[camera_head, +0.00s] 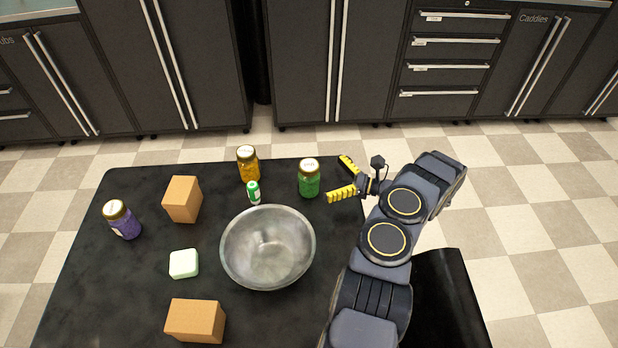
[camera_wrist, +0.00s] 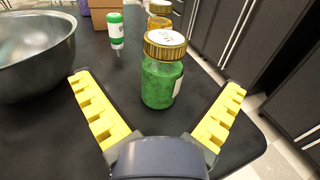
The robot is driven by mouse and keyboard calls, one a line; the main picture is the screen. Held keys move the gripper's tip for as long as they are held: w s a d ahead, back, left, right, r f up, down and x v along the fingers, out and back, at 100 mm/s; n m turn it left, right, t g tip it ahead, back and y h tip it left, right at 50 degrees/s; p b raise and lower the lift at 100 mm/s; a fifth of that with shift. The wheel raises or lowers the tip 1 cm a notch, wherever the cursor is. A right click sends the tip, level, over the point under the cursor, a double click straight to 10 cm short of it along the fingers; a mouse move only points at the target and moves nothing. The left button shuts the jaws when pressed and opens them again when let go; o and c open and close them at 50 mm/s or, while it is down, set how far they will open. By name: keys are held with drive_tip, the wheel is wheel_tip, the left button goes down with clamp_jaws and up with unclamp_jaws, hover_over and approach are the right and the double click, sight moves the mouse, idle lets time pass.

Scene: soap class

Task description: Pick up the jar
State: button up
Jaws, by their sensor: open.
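A green jar (camera_head: 309,180) with a gold lid stands upright near the far right edge of the black table. In the wrist view the green jar (camera_wrist: 160,84) stands ahead of and between my yellow fingers. My gripper (camera_head: 342,178) is open and empty, just right of this jar in the head view. The fingers also show spread wide in the wrist view (camera_wrist: 158,100). An orange jar (camera_head: 248,165) with a gold lid stands left of the green one, and a purple jar (camera_head: 123,221) stands at the far left.
A metal bowl (camera_head: 268,247) sits mid-table, left of my arm. A small green-and-white bottle (camera_head: 254,192) stands between the bowl and orange jar. Two brown boxes (camera_head: 183,199) (camera_head: 195,320) and a pale green soap block (camera_head: 184,264) lie to the left. Cabinets stand behind.

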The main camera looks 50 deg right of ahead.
sight(319, 182)
wheel_tip(319, 182, down, 3)
drive_tip(key=shift+f, duration=0.15)
drive_tip(key=shift+d+x, duration=0.1)
drive_tip(key=shift+x, duration=1.9)
drive_tip(key=shift+d+x, duration=0.15)
drive_tip(key=shift+x, duration=1.8)
drive_tip(key=shift+w, duration=0.1)
drive_tip(key=c, duration=1.2)
